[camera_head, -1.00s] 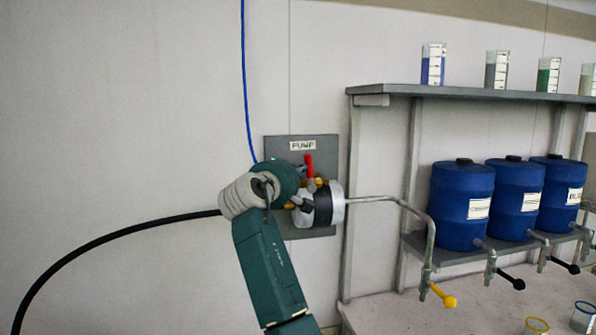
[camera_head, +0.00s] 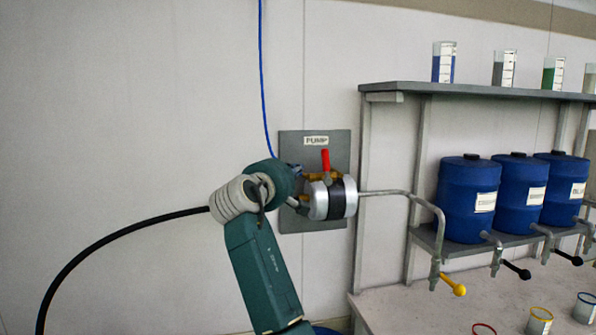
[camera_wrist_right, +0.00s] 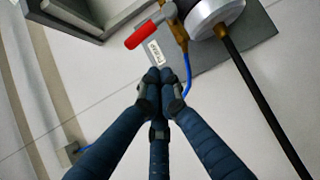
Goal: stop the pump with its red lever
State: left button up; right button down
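The pump (camera_head: 318,200) is a silver and black cylinder on a grey wall plate (camera_head: 318,222) with a PUMP label (camera_head: 316,140). Its red lever (camera_head: 325,160) stands upright above brass fittings. In the right wrist view the lever (camera_wrist_right: 140,35) lies beyond the fingertips, apart from them, near the label (camera_wrist_right: 155,52). My right gripper (camera_wrist_right: 160,80) has its three dark blue fingers drawn together with nothing between them. In the head view my right wrist is just left of the pump and mostly hides the fingers. My left gripper is out of view.
A black hose (camera_head: 110,248) runs left from the pump and a blue line (camera_head: 263,80) runs up the wall. A metal pipe (camera_head: 425,203) leads right to a yellow-handled tap (camera_head: 453,286). Blue drums (camera_head: 467,190) stand on a shelf at right.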

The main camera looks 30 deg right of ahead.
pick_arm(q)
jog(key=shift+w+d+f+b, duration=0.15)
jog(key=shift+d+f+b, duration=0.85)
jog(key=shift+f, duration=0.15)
pick_arm(e)
jog(key=v, duration=0.5)
jog(key=shift+s+a+f, duration=0.1)
jog(key=shift+s+f, duration=0.3)
jog(key=shift+s, duration=0.05)
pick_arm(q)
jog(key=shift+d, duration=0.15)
